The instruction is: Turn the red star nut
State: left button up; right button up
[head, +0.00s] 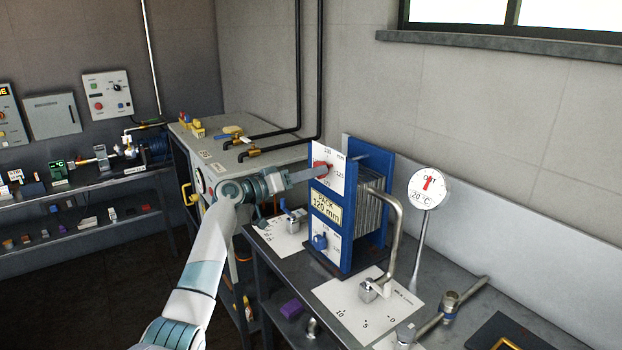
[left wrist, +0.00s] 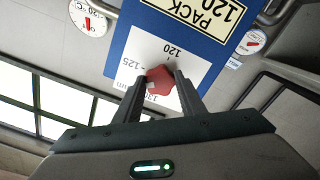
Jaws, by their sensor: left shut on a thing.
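The red star nut (head: 320,169) sits on a white dial plate (head: 331,182) on the upper front of a blue-framed plate pack (head: 347,245). The dial carries numbers such as 125 and 130. My left gripper (head: 314,172) reaches in from the left at the height of the nut. In the left wrist view the red star nut (left wrist: 160,80) lies between the two fingers of my left gripper (left wrist: 160,90), which are shut on it. The fingers partly cover the nut and the dial's markings. My right gripper is not in view.
A blue knob (head: 319,241) on a second dial sits below the "PACK 120 mm" label (head: 327,206). A bent metal pipe (head: 397,235) and a round OUT gauge (head: 428,188) stand to the right. A grey tank (head: 250,150) is behind my left arm.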

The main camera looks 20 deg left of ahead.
pick_arm(q)
jog(key=shift+r+n+p, duration=0.2)
jog(key=shift+n+p, duration=1.5)
jog(key=shift+n, duration=4)
jog(key=o, duration=1)
jog(key=shift+o, duration=0.2)
jog(key=shift+s, duration=0.1)
